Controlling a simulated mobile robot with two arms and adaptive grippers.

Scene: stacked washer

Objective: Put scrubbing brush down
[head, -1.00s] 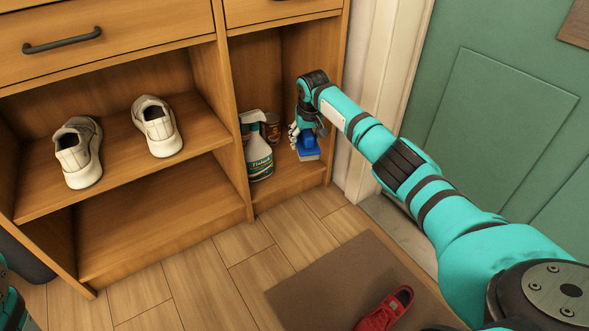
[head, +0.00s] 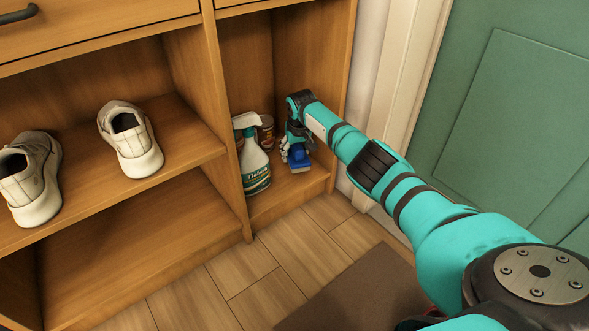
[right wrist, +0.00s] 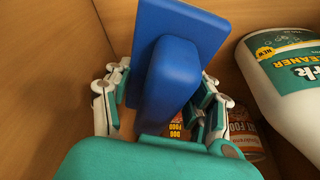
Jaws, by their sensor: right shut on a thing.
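The blue scrubbing brush (head: 299,160) is in the right-hand compartment of the wooden shelf unit, close to its floor. It also fills the middle of the right wrist view (right wrist: 172,75), with its wide blue plate at the top and its handle between the fingers. My right gripper (head: 294,150) reaches into the compartment and is shut on the brush; the wrist view shows a finger (right wrist: 108,100) on each side of the handle. Whether the brush touches the compartment floor, I cannot tell. My left gripper is not in view.
A spray bottle (head: 254,165) stands just left of the brush, with a can (head: 266,132) behind it. Two white shoes (head: 130,140) sit on the left shelf (head: 190,150). The lower left shelf (head: 130,260) is empty. A brown mat (head: 365,295) lies on the floor.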

